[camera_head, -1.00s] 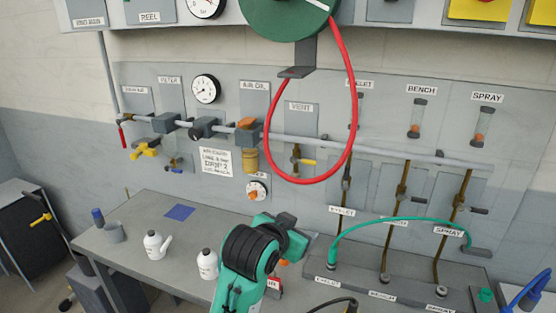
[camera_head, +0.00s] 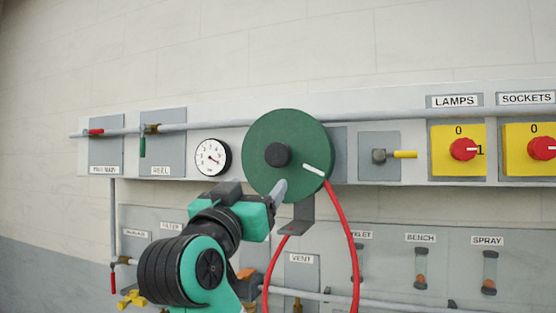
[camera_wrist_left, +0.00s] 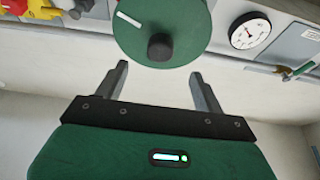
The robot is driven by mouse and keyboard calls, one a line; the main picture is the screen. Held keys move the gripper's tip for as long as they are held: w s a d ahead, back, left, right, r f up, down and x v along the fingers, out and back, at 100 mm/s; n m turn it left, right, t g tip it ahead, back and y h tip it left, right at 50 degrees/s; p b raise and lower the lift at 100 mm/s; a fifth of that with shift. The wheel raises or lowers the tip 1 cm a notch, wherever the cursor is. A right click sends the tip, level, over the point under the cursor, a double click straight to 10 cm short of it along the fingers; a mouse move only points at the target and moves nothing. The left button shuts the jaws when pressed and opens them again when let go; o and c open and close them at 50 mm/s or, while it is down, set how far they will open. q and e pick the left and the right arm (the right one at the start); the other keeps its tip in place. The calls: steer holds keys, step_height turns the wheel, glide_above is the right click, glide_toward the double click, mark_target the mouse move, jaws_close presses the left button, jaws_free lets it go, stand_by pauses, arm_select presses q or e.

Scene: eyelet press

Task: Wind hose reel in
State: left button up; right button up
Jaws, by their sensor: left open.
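The hose reel is a green disc (camera_head: 300,135) on the wall panel, with a white mark on its right side. A dark round knob (camera_head: 277,155) sticks out from its face. The red hose (camera_head: 344,225) hangs below it in a loop. My left gripper (camera_head: 279,188) is open and empty at the lower edge of the disc in the head view. In the left wrist view, the knob (camera_wrist_left: 161,46) shows ahead of the gap between the two spread fingers (camera_wrist_left: 159,70), not gripped. The disc (camera_wrist_left: 185,25) fills the top middle there. My right gripper is not in view.
A metal bracket (camera_head: 296,224) stands under the reel. A pressure gauge (camera_head: 213,157) is to its left, with the REEL valve (camera_head: 142,142) beyond. A yellow-handled valve (camera_head: 403,155) and red switches (camera_head: 463,149) are to its right. A pipe (camera_head: 380,116) runs along the panel top.

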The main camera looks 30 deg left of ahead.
mark_target(276, 157)
arm_select(q)
steer(key=p+x, duration=0.2)
steer(key=x, duration=0.2)
steer(key=p+x, duration=0.2)
steer(key=x, duration=0.2)
steer(key=r+p+x, duration=0.1)
steer(key=p+x, duration=0.1)
steer(key=x, duration=0.2)
steer(key=shift+s+a+r+p, duration=0.1)
steer(key=shift+a+r+p, duration=0.05)
steer(key=shift+p, duration=0.25)
steer(key=shift+w+a+r, duration=0.1)
steer(key=shift+w+a, duration=0.1)
steer(key=shift+w, duration=0.45)
steer(key=c, duration=1.4)
